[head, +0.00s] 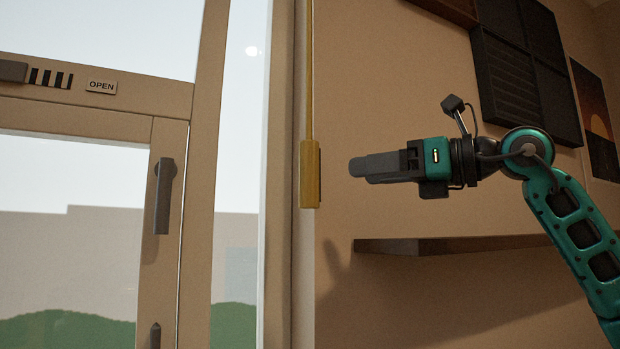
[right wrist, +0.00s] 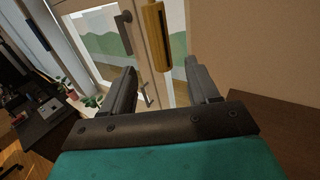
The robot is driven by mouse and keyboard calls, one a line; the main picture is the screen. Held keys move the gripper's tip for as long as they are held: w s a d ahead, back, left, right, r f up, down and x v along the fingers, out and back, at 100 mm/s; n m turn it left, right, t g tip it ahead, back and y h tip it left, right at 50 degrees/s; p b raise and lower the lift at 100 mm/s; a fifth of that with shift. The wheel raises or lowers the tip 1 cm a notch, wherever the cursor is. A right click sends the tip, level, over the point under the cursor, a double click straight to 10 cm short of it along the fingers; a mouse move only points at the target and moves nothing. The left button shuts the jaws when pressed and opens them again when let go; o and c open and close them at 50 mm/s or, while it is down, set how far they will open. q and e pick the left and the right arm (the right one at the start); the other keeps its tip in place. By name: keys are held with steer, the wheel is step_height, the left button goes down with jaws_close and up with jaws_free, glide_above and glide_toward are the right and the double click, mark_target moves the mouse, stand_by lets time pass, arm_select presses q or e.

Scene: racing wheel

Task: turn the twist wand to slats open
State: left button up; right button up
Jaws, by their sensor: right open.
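The twist wand (head: 309,172) is a thin brass-coloured rod with a thicker block-shaped handle at its lower end. It hangs upright by the window frame in the head view. Its handle (right wrist: 156,38) also shows in the right wrist view, beyond the fingertips and between their lines. My right gripper (head: 352,168) points left toward the handle, a short gap to its right. In the right wrist view its two fingers (right wrist: 160,72) are spread with nothing between them. No slats are clearly visible. My left gripper is out of view.
A window or door with a grey handle (head: 164,196) and an "OPEN" label (head: 101,87) is at the left. A dark shelf (head: 450,244) juts from the wall below my right gripper. Dark wall panels (head: 515,75) and a picture (head: 594,115) hang at upper right.

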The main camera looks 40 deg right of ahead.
mark_target(318, 174)
steer(key=p+x, duration=0.3)
steer(key=x, duration=0.2)
steer(key=p+x, duration=0.3)
steer(key=x, duration=0.2)
steer(key=shift+r+p, duration=0.2)
steer(key=shift+p, duration=0.1)
steer(key=shift+w+a+f+p, duration=0.2)
steer(key=shift+w+p, duration=0.1)
steer(key=shift+w, duration=0.3)
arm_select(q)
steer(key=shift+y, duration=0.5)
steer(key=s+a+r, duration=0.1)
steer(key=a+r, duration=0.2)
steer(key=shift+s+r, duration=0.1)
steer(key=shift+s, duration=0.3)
arm_select(e)
steer(key=c, duration=0.9)
